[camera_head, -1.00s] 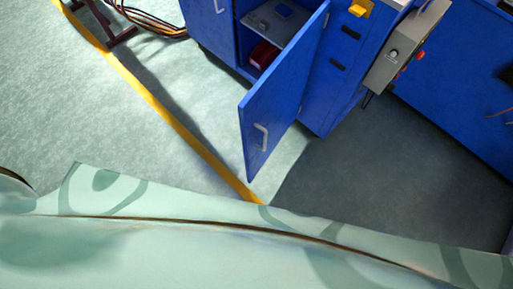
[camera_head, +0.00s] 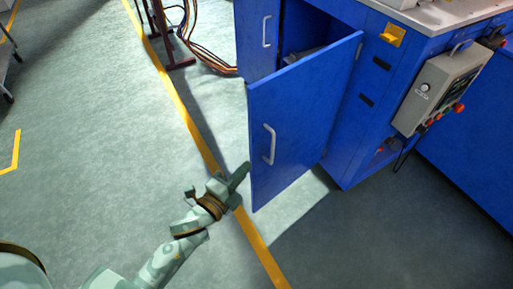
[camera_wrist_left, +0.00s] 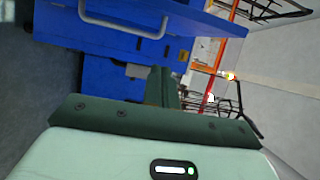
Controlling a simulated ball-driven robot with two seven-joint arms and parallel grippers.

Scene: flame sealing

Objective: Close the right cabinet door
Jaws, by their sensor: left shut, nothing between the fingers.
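The right cabinet door (camera_head: 300,125) is blue with a pale bar handle (camera_head: 269,144) and stands open, swung out from the blue cabinet (camera_head: 362,110). My left gripper (camera_head: 243,172) is beside the door's free edge, low and to its left; I cannot tell if it touches. Its fingers are together and hold nothing. In the left wrist view the shut fingers (camera_wrist_left: 161,86) point toward blue panels, with a pale handle (camera_wrist_left: 123,20) on the panel at the top. My right gripper is not in view.
The closed left cabinet door (camera_head: 257,38) is next to the opening. A grey control box (camera_head: 440,88) with knobs juts from the cabinet's right side. Cables (camera_head: 203,52) lie at the back.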

